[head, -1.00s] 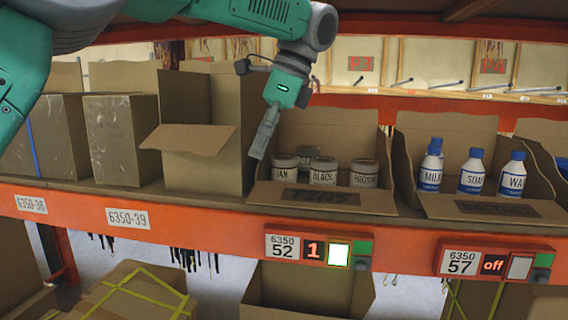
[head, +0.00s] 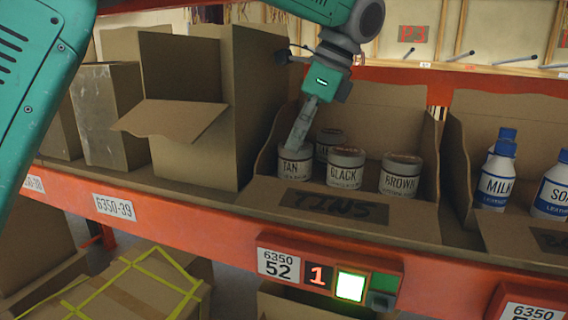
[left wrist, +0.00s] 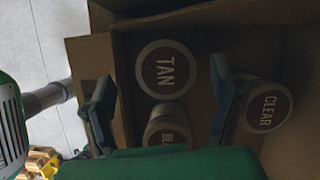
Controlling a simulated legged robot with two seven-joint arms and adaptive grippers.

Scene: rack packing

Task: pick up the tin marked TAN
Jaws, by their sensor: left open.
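The tin marked TAN (head: 294,163) stands upright at the left of an open cardboard box labelled TINS (head: 345,207). In the left wrist view its dark lid (left wrist: 166,70) reads TAN and lies between the finger lines, a little beyond the fingertips. My left gripper (head: 299,138) points down right at the TAN tin in the head view; its fingers (left wrist: 160,95) are spread apart and hold nothing. Whether a finger touches the tin I cannot tell. My right gripper is not in view.
The BLACK tin (head: 344,170) and BROWN tin (head: 400,176) stand to the right. A tin marked CLEAR (left wrist: 268,107) is close by one finger. An open tall carton (head: 195,150) stands left of the box. MILK bottles (head: 496,185) stand in the box to the right.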

